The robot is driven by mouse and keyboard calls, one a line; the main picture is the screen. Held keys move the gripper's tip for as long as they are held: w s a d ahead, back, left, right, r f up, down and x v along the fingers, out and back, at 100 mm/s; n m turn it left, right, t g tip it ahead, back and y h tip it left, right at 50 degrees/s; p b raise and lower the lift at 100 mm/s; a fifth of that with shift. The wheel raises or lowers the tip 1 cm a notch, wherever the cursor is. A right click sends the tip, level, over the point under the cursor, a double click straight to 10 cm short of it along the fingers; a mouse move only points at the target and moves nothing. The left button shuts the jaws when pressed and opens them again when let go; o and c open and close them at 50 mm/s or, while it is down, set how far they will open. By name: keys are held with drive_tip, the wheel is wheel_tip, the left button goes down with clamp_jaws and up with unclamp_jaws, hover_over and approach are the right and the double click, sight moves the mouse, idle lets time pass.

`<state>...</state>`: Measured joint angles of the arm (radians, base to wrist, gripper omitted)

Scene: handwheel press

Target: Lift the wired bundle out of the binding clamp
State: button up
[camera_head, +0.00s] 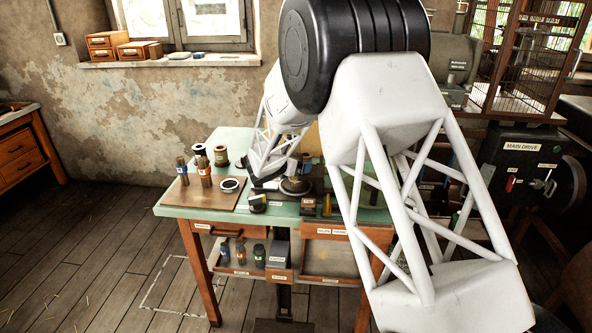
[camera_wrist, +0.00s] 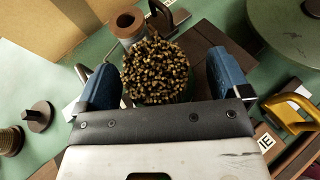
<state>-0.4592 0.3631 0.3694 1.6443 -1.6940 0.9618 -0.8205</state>
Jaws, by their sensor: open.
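In the wrist view the bundle (camera_wrist: 155,72) shows end-on as a packed round mass of brown and golden stick ends. My gripper (camera_wrist: 163,78) is open, with one blue finger on each side of the bundle. I see a gap beside the right finger; at the left finger I cannot tell whether it touches. The bundle's sides, any wire and most of the clamp under it are hidden. Dark metal parts (camera_wrist: 163,14) just behind the bundle may belong to the clamp. In the head view my gripper (camera_head: 268,183) is low over the green table (camera_head: 185,212), and my arm hides much of the work spot.
A wooden board (camera_head: 208,197) at the table's left holds upright bundles (camera_head: 205,172) and spools (camera_head: 221,156). In the wrist view a brown hollow cylinder (camera_wrist: 127,24) stands behind the bundle, a green disc (camera_wrist: 296,28) at upper right and a yellow handle (camera_wrist: 292,110) at right.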

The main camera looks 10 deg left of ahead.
drive_tip(key=shift+c, duration=0.3)
drive_tip(key=c, duration=1)
drive_tip(key=shift+s+a+r, duration=0.35)
drive_tip(key=shift+s+r, duration=0.15)
drive_tip(key=shift+r, duration=0.1)
drive_tip(key=r+v, duration=0.2)
drive_tip(key=v, duration=1.2)
drive_tip(key=shift+w+d, duration=0.1)
drive_tip(key=shift+w, duration=0.05)
